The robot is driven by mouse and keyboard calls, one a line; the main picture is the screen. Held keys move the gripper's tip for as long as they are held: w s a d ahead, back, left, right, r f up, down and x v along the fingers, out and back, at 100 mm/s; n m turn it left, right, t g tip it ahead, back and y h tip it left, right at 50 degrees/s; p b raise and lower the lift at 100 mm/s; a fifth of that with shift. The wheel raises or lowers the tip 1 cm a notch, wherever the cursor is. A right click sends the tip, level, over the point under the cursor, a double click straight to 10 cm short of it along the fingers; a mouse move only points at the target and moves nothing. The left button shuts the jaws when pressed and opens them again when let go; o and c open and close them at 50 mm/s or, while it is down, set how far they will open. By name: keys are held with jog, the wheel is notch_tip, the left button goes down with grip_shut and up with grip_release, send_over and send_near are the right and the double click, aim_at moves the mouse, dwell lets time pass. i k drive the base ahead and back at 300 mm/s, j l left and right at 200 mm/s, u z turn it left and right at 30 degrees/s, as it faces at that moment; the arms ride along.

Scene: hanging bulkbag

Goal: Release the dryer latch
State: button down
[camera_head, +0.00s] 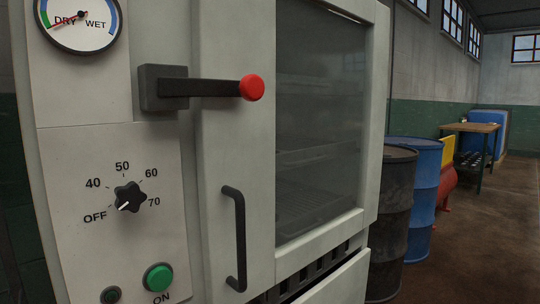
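The dryer latch (210,88) is a dark lever on a square dark mount at the left. It lies level across the door frame and ends in a red knob (252,87). The dryer door (318,120) has a large glass window with racks dimly visible behind it, and it looks closed. A dark vertical door handle (239,238) sits below the red knob. My gripper is not in the view.
The dryer's panel carries a dry/wet gauge (80,18), a temperature dial (128,198) and a green button (158,278). A dark barrel (392,220) and a blue barrel (424,185) stand right of the dryer. A wooden table (470,127) stands farther back. Open floor (480,240) lies at right.

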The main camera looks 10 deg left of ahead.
aim_at(251, 87)
jog(key=u, duration=1.2)
